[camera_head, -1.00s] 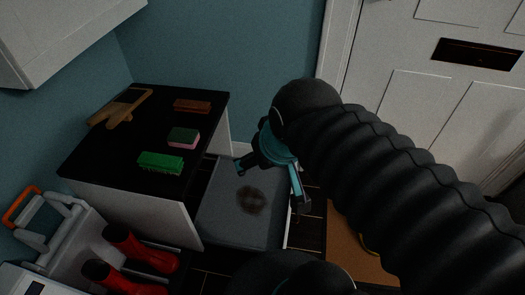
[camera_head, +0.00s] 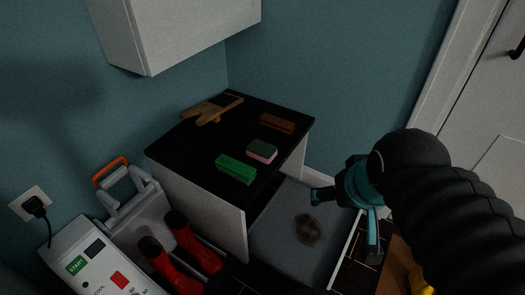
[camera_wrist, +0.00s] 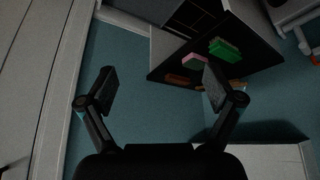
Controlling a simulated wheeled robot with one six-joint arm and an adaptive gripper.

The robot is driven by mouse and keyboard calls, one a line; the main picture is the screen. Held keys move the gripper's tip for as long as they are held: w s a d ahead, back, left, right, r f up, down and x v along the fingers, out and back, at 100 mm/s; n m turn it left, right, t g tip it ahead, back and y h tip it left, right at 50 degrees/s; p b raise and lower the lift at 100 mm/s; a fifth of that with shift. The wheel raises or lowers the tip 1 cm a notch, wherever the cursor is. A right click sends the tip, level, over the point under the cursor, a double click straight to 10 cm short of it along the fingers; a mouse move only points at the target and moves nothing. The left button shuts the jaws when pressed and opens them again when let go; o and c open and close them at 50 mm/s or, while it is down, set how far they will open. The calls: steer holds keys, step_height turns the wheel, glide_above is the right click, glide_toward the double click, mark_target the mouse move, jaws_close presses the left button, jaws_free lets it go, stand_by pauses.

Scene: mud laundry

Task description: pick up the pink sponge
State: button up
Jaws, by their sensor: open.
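The pink sponge (camera_head: 261,153) lies on the black countertop between a green brush and a brown block. Its upper layer is dark green and its lower part pink. In the wrist view the pink sponge (camera_wrist: 195,61) shows its pink side, close to the right finger. My gripper (camera_head: 345,214) is open and empty, to the right of the counter and apart from the sponge. In the wrist view both fingers of my gripper (camera_wrist: 160,88) are spread wide with nothing between them but the wall behind.
The countertop (camera_head: 185,138) also bears a green brush (camera_head: 236,169), a brown block (camera_head: 277,123) and wooden pieces (camera_head: 212,110). A white cabinet (camera_head: 180,30) hangs above. Red boots (camera_head: 190,250) stand at the front. A grey surface with a dark stain (camera_head: 285,250) lies right of the counter.

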steer(key=shift+o, duration=0.6)
steer(key=n+g+b, duration=0.1)
steer(key=n+g, duration=0.5)
steer(key=n, duration=0.5)
glide_above(262, 148)
steer(key=f, duration=1.7)
steer(key=shift+s, duration=0.35)
steer(key=shift+w+f, duration=0.2)
steer(key=shift+f, duration=1.15)
steer(key=shift+w+f, duration=0.2)
steer(key=shift+f, duration=1.15)
steer(key=c, duration=0.9)
